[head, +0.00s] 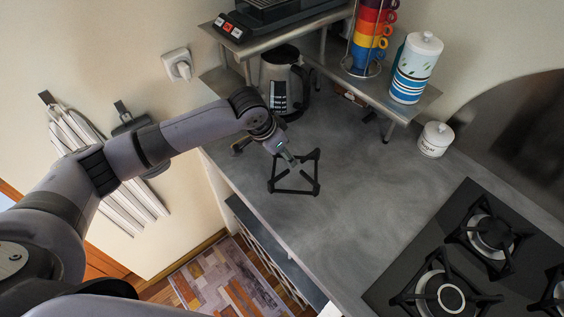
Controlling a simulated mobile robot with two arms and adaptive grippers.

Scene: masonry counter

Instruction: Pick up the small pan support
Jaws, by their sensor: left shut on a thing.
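The small pan support (316,182) is a black open square frame with short prongs at its corners. It shows in the head view over the grey counter, away from the hob. My left gripper (292,163) reaches in from the left and is shut on the frame's far side. Whether the frame touches the counter or is slightly above it I cannot tell. The gripper hides part of the far side. My right gripper is not in view.
The gas hob (412,270) with black pan supports is at the lower right. A white sugar jar (435,140) stands nearby. The middle of the counter is clear.

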